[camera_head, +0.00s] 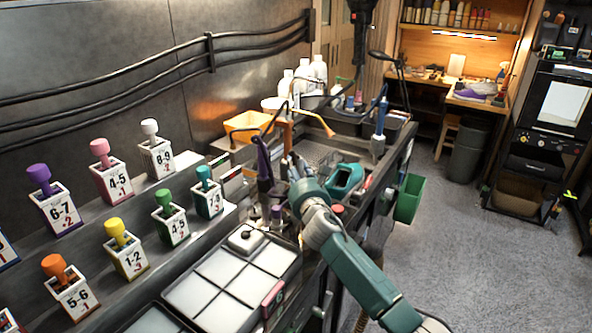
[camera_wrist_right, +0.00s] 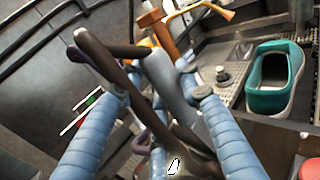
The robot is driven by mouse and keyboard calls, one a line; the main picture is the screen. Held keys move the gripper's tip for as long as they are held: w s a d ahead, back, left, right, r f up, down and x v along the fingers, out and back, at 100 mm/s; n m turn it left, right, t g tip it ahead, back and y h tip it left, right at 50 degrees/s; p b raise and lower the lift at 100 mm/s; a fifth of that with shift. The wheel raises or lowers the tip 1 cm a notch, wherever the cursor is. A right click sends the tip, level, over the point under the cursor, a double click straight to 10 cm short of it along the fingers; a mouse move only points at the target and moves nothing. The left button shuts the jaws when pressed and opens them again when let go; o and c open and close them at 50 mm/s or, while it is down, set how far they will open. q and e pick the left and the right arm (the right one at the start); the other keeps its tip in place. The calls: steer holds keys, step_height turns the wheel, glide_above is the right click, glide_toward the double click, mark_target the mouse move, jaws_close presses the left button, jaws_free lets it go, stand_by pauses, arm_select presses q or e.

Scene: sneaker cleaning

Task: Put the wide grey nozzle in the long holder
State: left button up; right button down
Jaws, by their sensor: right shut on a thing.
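My right gripper (camera_wrist_right: 152,92) shows in the right wrist view with its two blue ribbed fingers on either side of a grey-blue piece (camera_wrist_right: 170,78), which looks like the wide grey nozzle. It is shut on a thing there. A dark brown stick-like part (camera_wrist_right: 125,70) crosses in front of the fingers and hides part of the grip. In the head view my right arm reaches in from the bottom right to a cluster of upright tools (camera_head: 264,165), and its fingers are hard to make out. I cannot single out the long holder. My left gripper is not in view.
White numbered boxes with coloured plugs (camera_head: 118,258) stand on steps at the left. A white compartment tray (camera_head: 222,283) lies in front of the tools. A teal shoe (camera_head: 346,180) is right of my wrist. An orange bin (camera_head: 248,125) and white bottles (camera_head: 318,70) stand behind.

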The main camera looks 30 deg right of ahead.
steer(key=c, duration=1.5)
jaws_free()
steer(key=o, duration=0.3)
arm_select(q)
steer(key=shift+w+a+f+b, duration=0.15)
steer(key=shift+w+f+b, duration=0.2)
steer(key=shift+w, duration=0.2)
arm_select(e)
steer(key=v, duration=1.2)
